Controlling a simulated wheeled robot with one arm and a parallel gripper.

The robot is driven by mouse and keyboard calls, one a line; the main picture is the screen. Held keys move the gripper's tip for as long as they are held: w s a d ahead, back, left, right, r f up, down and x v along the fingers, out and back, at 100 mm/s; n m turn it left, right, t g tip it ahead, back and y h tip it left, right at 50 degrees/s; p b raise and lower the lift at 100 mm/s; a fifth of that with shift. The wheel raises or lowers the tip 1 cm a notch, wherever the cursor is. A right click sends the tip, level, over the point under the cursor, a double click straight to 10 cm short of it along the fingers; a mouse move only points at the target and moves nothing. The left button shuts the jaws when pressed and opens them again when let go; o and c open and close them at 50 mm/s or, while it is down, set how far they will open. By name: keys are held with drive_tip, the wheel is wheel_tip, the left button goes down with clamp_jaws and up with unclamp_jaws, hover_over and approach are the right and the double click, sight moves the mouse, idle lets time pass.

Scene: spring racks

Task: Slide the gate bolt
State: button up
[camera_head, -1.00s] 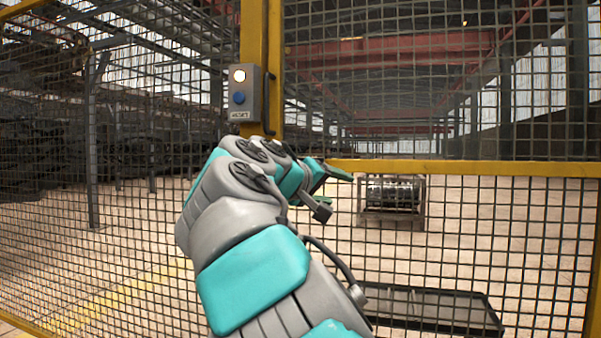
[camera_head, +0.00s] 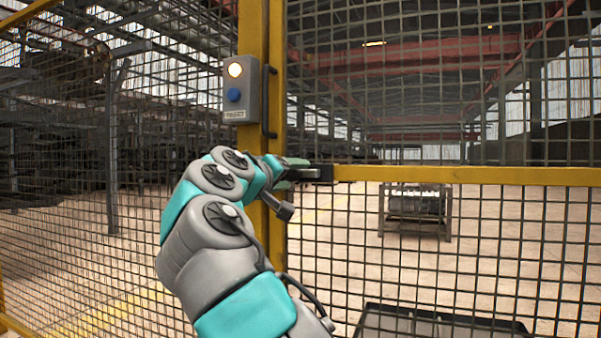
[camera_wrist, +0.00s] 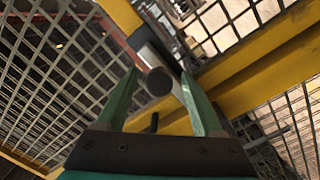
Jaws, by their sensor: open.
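The gate bolt shows in the wrist view as a round grey knob (camera_wrist: 158,82) on a grey-and-dark bar, close to where the yellow post and yellow rail meet. My gripper (camera_wrist: 159,76) is open, with one green finger on each side of the knob in that view. Whether either finger touches it I cannot tell. In the head view my gripper (camera_head: 290,174) is at the gate's edge, in front of the dark bolt housing (camera_head: 322,173) at the left end of the rail. My arm and fingers hide part of the bolt there.
The yellow gate rail (camera_head: 430,175) runs right from the housing. The yellow post (camera_head: 262,60) carries a grey control box (camera_head: 241,95) with a lit lamp and a blue button. Wire mesh fills both sides. A rack (camera_head: 415,210) and a dark tray (camera_head: 440,325) stand behind the mesh.

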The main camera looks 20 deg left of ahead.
drive_tip(key=shift+w+d+p, duration=0.15)
drive_tip(key=shift+w+p, duration=0.05)
drive_tip(key=shift+w, duration=0.75)
drive_tip(key=shift+w+d+p, duration=0.1)
drive_tip(key=shift+w+p, duration=0.1)
drive_tip(key=shift+w, duration=0.75)
drive_tip(key=shift+c, duration=0.4)
clamp_jaws()
